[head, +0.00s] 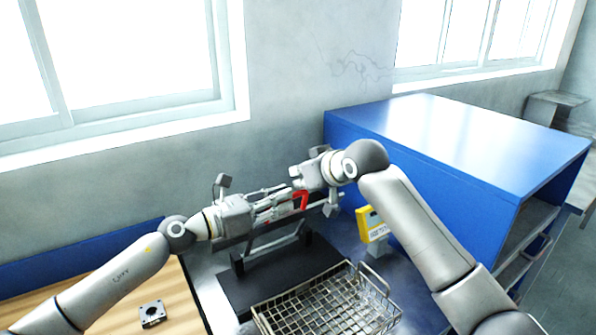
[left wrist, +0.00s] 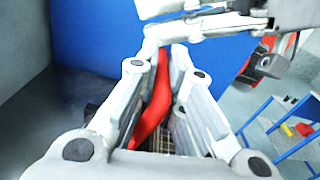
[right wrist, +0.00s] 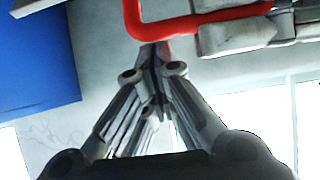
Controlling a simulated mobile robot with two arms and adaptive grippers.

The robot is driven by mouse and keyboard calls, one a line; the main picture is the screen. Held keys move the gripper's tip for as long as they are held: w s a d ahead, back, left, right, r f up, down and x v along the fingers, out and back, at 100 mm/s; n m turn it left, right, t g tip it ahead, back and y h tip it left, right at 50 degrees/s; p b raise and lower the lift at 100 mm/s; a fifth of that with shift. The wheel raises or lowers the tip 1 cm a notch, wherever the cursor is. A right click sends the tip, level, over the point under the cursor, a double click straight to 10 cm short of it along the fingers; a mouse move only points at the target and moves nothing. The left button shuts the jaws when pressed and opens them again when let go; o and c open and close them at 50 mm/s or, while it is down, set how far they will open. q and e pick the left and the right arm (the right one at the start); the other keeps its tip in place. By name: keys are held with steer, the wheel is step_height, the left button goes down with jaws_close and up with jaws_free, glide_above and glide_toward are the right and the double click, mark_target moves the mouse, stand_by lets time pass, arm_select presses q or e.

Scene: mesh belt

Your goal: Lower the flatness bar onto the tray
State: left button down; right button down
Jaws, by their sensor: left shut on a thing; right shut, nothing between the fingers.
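A red bent bar (head: 301,200) is between my two grippers in the head view, above and behind the wire tray (head: 257,318). I cannot tell whether it is the whole flatness bar or only its handle. My left gripper (head: 287,201) is shut on it. The red piece also runs between the fingers in the left wrist view (left wrist: 157,105). My right gripper (head: 296,172) is shut and empty, close to the red bar. In the right wrist view its fingertips (right wrist: 155,52) are just by the red bend (right wrist: 190,25); I cannot tell whether they touch.
A dark stand with a grey frame (head: 272,243) is behind and left of the tray. A yellow device (head: 370,224) stands behind the tray at right. A large blue cabinet (head: 430,140) fills the back right. A wooden board (head: 180,300) with a small metal block (head: 152,313) is at left.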

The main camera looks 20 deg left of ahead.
stand_by(0.4)
arm_select(q)
steer(key=shift+a+r, duration=0.1)
steer(key=shift+a, duration=0.05)
stand_by(0.4)
